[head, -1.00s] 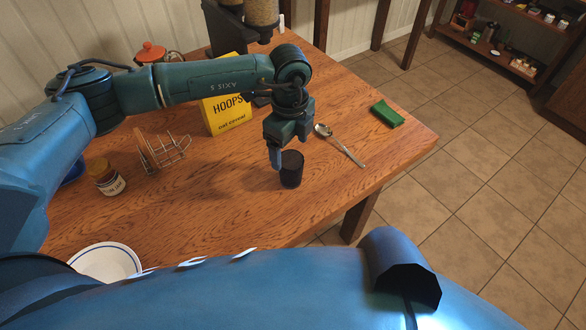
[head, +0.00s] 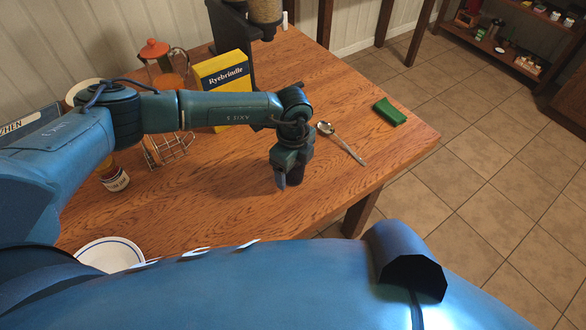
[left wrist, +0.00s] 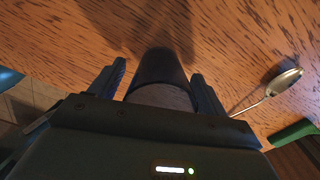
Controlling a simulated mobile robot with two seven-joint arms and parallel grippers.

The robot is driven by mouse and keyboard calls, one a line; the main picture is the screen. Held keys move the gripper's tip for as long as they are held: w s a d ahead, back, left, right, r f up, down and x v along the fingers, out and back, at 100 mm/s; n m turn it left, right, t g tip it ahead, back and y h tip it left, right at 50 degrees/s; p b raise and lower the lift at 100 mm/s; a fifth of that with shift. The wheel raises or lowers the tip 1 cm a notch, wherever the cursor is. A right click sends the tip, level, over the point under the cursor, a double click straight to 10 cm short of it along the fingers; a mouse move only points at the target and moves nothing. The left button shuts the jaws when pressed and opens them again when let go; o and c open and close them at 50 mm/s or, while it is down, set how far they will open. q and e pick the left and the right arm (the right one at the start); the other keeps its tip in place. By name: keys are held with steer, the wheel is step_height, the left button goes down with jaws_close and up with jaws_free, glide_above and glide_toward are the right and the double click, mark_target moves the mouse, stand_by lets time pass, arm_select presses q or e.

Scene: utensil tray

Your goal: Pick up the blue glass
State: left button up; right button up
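The blue glass (head: 298,181) looks very dark and stands on the wooden table, mostly hidden behind my left gripper in the head view. My left gripper (head: 288,184) points down over it. In the left wrist view the glass (left wrist: 160,72) is between the two fingers of my left gripper (left wrist: 157,88). The fingers are spread on either side of it, with a narrow gap showing at each side. My right gripper is in neither view.
A spoon (head: 342,143) and a green block-like item (head: 389,112) lie to the right on the table (head: 235,210). A yellow box (head: 222,72), a wire rack (head: 170,152), a jar (head: 116,181) and a white bowl (head: 108,255) are to the left.

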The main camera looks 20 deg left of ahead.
arm_select(q)
steer(key=c, duration=1)
